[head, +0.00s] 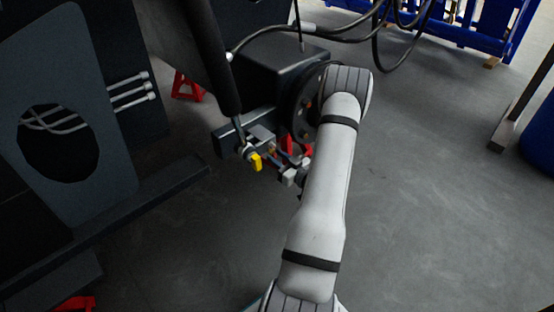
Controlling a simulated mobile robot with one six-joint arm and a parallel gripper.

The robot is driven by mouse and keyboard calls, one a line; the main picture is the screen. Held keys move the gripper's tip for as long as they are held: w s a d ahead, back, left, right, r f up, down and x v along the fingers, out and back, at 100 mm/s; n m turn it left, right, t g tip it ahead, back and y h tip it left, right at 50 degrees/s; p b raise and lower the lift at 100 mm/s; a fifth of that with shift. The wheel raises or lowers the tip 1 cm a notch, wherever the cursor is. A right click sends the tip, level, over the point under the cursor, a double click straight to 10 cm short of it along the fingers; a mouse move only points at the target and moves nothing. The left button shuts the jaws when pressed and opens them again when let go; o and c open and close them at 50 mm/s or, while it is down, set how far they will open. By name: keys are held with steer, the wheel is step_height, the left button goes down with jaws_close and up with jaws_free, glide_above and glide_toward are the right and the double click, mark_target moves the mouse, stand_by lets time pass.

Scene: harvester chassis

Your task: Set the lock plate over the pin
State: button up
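A small yellow piece (256,162), which may be the lock plate, shows beside the lower end of a dark cylinder rod (238,128). A pale metal rod end (244,149) sits just left of it, at a dark bracket; the pin may be there, but it is too small to make out. My gripper (289,177) seems to be the small grey parts right of the yellow piece, partly hidden behind my pale arm. I cannot tell whether its fingers are open or shut, or whether they touch the yellow piece.
A dark box-shaped housing (280,65) and a round bolted hub (306,105) stand close behind my arm. Red parts (291,146) lie near the bracket. A dark panel (60,110) with a round opening fills the left. Black hoses (345,35) hang above.

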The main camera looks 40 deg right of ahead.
steer(key=c, duration=0.6)
steer(key=shift+a, duration=0.4)
jaws_close()
steer(key=shift+d, duration=0.2)
steer(key=shift+s+a+r+m+p, duration=0.1)
steer(key=shift+a+r+m+p, duration=0.45)
steer(key=shift+m+p, duration=1.9)
steer(key=shift+s+a+r+m+p, duration=0.1)
steer(key=shift+a+r+m+p, duration=0.8)
steer(key=shift+m, duration=2.65)
steer(key=shift+a+r+m+p, duration=0.1)
steer(key=shift+r+m+p, duration=0.2)
steer(key=shift+m+p, duration=2.3)
steer(key=shift+m+b, duration=0.4)
steer(key=shift+m, duration=0.1)
